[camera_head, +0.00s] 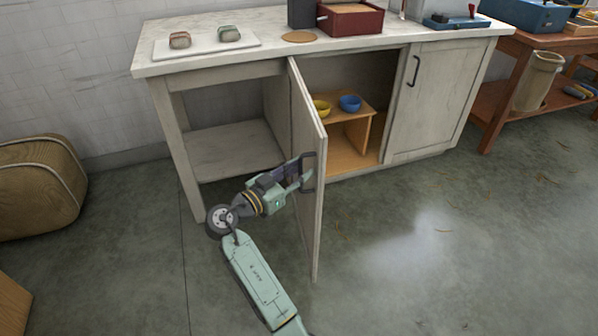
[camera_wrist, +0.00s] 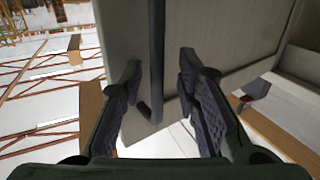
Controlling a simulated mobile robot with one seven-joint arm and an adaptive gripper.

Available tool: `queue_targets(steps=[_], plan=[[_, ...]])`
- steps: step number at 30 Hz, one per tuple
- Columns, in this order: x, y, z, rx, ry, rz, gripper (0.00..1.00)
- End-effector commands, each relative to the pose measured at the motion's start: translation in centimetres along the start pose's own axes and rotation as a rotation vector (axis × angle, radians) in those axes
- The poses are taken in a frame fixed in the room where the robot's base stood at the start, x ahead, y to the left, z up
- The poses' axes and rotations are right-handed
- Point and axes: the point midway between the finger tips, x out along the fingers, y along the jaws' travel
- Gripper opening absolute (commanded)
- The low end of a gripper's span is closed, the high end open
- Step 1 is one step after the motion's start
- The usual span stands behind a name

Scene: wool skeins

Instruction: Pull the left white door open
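The left white door (camera_head: 308,130) stands swung out from the cabinet front, roughly square to it, with the space behind it exposed. Its dark bar handle (camera_head: 311,160) is on the door's left-facing side, near the free edge. My gripper (camera_head: 298,172) is at this handle, with my arm reaching up from below. In the wrist view the door (camera_wrist: 225,45) fills the upper middle and the handle (camera_wrist: 156,60) runs down between my gripper's fingers (camera_wrist: 160,66). The fingers are apart, with visible gaps on both sides of the bar.
The right door (camera_head: 440,95) is shut. A brown bag (camera_head: 40,185) lies at the left. The floor right of the open door is clear.

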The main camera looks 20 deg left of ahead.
Motion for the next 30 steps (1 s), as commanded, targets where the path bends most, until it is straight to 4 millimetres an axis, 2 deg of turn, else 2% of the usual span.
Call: queue_targets(steps=[6,10,22,25,30], plan=[[-0.1,-0.1,0.0,0.000,0.001,-0.001,0.30],[-1.1,-0.1,0.0,0.001,0.001,-0.003,0.30],[-9.1,-0.1,0.0,0.001,0.000,-0.005,0.30],[-10.6,-0.1,0.0,0.001,0.001,-0.004,0.30],[-11.9,0.0,0.0,0.000,0.000,-0.002,0.30]])
